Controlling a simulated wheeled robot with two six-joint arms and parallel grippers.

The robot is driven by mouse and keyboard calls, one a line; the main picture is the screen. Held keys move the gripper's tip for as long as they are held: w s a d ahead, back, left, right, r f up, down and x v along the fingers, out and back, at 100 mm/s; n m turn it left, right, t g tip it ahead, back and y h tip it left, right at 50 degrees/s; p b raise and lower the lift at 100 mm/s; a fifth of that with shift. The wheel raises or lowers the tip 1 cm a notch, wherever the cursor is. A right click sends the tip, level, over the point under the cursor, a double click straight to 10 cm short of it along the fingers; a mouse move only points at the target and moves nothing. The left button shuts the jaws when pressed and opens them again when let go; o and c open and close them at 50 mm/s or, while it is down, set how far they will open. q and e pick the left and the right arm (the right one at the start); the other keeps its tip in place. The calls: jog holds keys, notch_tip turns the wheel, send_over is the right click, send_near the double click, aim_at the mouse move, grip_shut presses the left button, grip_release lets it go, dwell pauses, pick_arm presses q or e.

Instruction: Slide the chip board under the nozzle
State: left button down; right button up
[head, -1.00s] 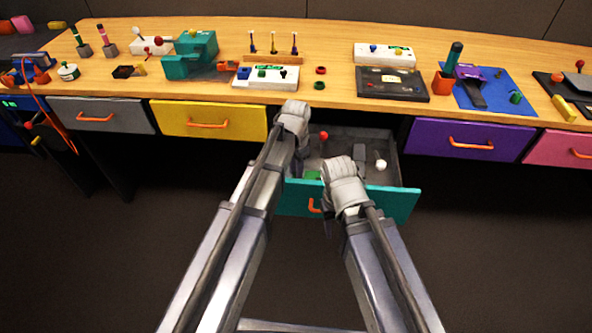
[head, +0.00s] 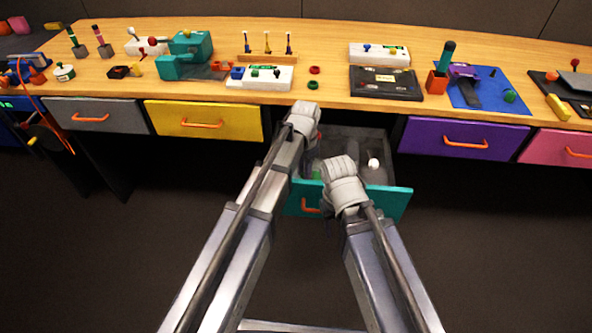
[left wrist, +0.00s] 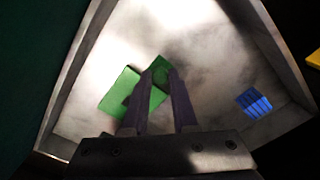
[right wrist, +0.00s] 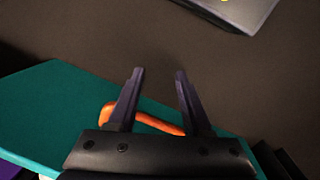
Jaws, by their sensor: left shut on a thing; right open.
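A flat green piece (left wrist: 125,92), which may be the chip board, lies in the open drawer (head: 385,203) in the left wrist view. A smaller green part (left wrist: 160,68) shows at the tips of my left gripper (left wrist: 163,78), whose fingers are shut on it. In the head view my left gripper (head: 304,115) is over the back left of the drawer, its fingertips hidden by the hand. My right gripper (right wrist: 158,80) is open and empty above the teal drawer front, with the orange handle (right wrist: 150,120) behind its fingers. I cannot make out the nozzle for sure.
A blue piece (left wrist: 254,103) lies at the drawer's right side in the left wrist view. A white ball (head: 374,163) sits inside the drawer. The teal machine (head: 185,62), white panels (head: 258,78) and a black panel (head: 385,84) stand on the wooden bench above.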

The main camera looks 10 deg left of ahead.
pick_arm(q)
jog(key=d, duration=0.7)
jog(key=c, duration=0.7)
grip_release()
jog(key=shift+r, duration=0.15)
notch_tip(320, 180, up, 8)
jog(key=p, duration=0.7)
jog(key=shift+f+p, duration=0.25)
jog(key=shift+p, duration=0.15)
